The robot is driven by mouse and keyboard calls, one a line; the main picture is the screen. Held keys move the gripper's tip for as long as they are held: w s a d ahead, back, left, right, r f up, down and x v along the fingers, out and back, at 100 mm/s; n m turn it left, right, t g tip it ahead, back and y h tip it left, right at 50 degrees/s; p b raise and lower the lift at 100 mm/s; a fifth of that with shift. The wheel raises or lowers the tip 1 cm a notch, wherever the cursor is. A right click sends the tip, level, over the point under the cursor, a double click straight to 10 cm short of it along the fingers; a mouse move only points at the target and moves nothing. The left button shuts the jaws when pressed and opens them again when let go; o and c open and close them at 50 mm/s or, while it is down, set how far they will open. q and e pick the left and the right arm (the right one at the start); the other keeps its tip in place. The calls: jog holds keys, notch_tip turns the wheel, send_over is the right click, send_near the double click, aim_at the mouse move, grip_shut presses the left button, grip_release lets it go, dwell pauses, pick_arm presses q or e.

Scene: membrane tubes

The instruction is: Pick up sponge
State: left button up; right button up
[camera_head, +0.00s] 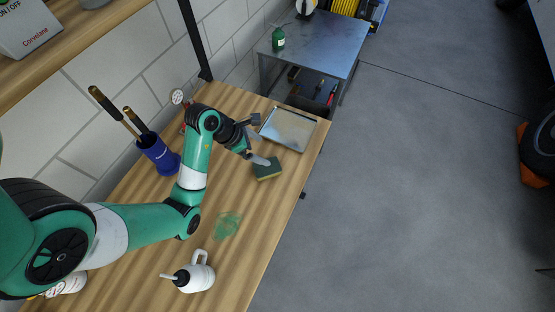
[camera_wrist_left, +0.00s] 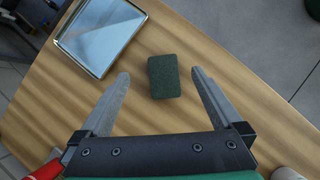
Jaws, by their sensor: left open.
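In the left wrist view the sponge (camera_wrist_left: 163,77) lies beyond and between the two fingertips, with a gap on each side. My left gripper (camera_head: 262,142) is open and just above the sponge in the head view; one finger overlaps the sponge's top edge there. The left gripper (camera_wrist_left: 160,82) holds nothing. My right gripper is not in view.
A shallow metal tray (camera_head: 289,128) sits behind the sponge. A green smear (camera_head: 227,225) marks the table. A white bottle (camera_head: 195,273) stands near the front, and a blue holder (camera_head: 157,155) with brushes stands by the wall. A metal side table (camera_head: 325,48) is farther back.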

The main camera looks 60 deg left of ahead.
pick_arm(q)
jog(key=s+f+g, duration=0.2)
jog(key=s, duration=0.1)
jog(key=b, duration=0.6)
send_over(265, 167)
jog(key=s, duration=0.3)
jog(key=shift+n, duration=0.3)
jog(key=f, duration=0.5)
jog(key=shift+w+a, duration=0.25)
jog(key=shift+w+f, duration=0.35)
jog(key=shift+f, duration=0.1)
jog(key=b+x, duration=0.1)
jog(key=x, duration=0.1)
jog(key=b+x, duration=0.1)
jog(key=x, duration=0.2)
jog(key=shift+d+b, duration=0.2)
jog(key=shift+b, duration=0.1)
jog(key=shift+f, duration=0.25)
jog(key=shift+c, duration=0.2)
